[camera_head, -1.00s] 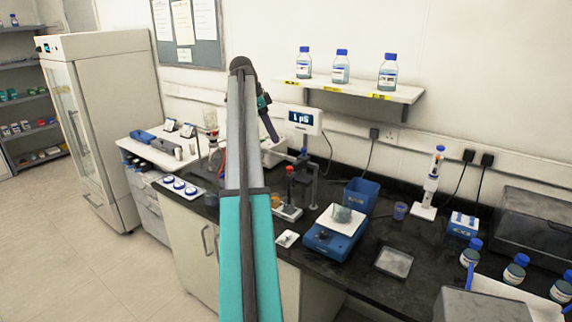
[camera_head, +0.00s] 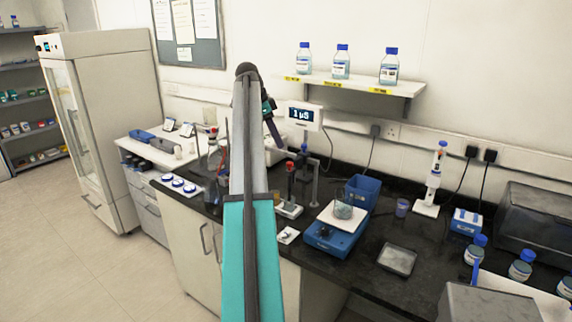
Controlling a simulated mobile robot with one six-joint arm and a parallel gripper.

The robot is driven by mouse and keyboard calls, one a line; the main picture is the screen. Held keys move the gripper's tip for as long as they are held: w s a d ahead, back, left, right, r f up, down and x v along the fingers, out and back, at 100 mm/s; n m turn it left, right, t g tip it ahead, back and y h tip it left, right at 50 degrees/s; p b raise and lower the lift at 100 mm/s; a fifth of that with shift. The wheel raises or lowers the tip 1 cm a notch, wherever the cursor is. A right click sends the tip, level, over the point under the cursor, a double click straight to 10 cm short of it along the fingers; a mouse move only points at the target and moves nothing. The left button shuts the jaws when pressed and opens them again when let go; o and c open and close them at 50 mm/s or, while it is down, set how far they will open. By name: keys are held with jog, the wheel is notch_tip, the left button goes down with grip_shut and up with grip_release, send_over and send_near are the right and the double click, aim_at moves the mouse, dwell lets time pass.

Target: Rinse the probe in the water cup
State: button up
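My arm rises through the middle and bends down at its far end. My gripper (camera_head: 281,143) is small and dark above the back of the black bench, and its fingers cannot be made out. A conductivity meter display (camera_head: 304,115) reads about "1 µS". Below it is a stand (camera_head: 315,185) with a blue-topped part (camera_head: 304,149), possibly the probe. A dark post with a red top (camera_head: 291,165) stands on a pale base beside it. A small amber cup (camera_head: 277,198) is close by. Which vessel is the water cup I cannot tell.
A blue balance (camera_head: 333,238) with a beaker (camera_head: 343,211) stands right of my arm. Behind it is a blue bin (camera_head: 361,190). A purple cup (camera_head: 402,207), a pipette stand (camera_head: 432,182) and blue-capped bottles (camera_head: 521,265) are further right. A metal tray (camera_head: 397,260) lies at the front.

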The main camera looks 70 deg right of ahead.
aim_at(289, 163)
jog(key=shift+p+x, duration=0.8)
jog(key=shift+x, duration=3.85)
jog(key=shift+w+d, duration=0.1)
grip_shut()
